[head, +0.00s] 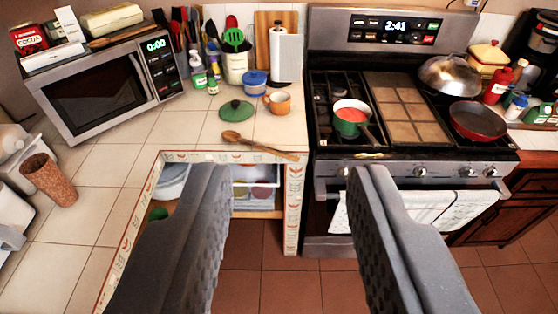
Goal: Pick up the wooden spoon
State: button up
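The wooden spoon (262,146) lies on the white tiled counter near its front edge, left of the stove. Its bowl points left and its handle runs to the right, ending by the counter's edge beside the stove. My gripper (287,172) is open and empty, with its two dark grey fingers wide apart in the foreground. The spoon shows in the gap beyond the fingertips, and the fingers do not appear to touch it.
A green lid (236,109), an orange mug (278,103) and a blue-lidded jar (255,83) stand behind the spoon. The stove (405,150) is to the right, with a green pot (350,120) on it. A microwave (100,85) and a cork-like cup (49,180) are left.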

aim_at(231, 136)
jog(key=z, duration=0.05)
jog(key=i, duration=1)
jog(key=u, duration=0.05)
